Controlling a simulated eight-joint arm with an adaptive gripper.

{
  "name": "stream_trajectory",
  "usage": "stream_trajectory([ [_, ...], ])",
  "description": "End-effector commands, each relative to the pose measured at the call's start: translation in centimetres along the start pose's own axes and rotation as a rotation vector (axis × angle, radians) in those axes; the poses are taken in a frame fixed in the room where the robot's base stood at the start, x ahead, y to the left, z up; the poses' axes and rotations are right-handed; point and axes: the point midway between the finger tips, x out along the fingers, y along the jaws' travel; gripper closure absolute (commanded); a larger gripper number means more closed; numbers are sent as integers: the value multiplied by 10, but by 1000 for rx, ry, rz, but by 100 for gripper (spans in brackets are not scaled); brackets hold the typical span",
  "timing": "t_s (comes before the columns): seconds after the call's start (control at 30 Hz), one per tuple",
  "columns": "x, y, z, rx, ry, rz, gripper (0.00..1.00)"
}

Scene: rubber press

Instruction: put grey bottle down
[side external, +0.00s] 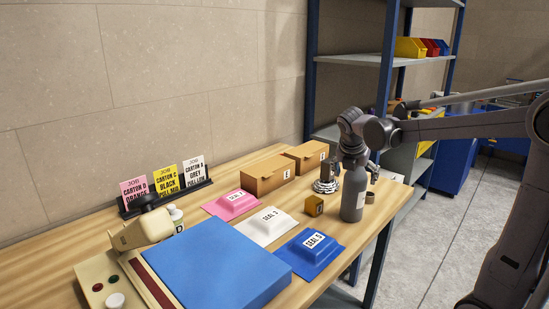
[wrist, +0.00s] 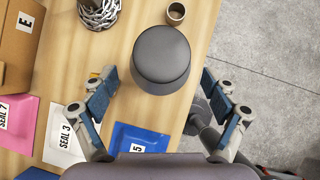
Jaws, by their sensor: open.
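The grey bottle (side external: 353,195) stands upright on the wooden table, near its right edge. In the wrist view I look down on its dark round top (wrist: 161,57). My gripper (side external: 350,167) is at the bottle's upper part in the side view. In the wrist view my gripper (wrist: 158,76) has its two fingers spread wide, with visible gaps to the bottle on both sides. Nothing is held. The bottle's base is hidden in the wrist view.
A small cup (wrist: 176,13) and a coiled chain (wrist: 101,12) stand close to the bottle. A small brown block (side external: 314,206), a blue seal pack (side external: 310,252), a white seal pack (side external: 268,226) and cardboard cartons (side external: 268,173) are nearby. The blue press plate (side external: 215,265) lies in front.

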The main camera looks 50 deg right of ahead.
Motion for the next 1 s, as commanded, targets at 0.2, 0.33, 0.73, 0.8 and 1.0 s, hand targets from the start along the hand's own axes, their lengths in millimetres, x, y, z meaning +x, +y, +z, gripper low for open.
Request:
stream_trajectory([
  [0.2,-44,0,0,-2,-1,0,13],
  [0.33,-64,0,0,-1,-1,0,13],
  [0.73,-88,1,-18,124,23,43,13],
  [0.8,-90,1,-34,243,50,79,13],
  [1.0,-96,1,-94,688,192,184,13],
])
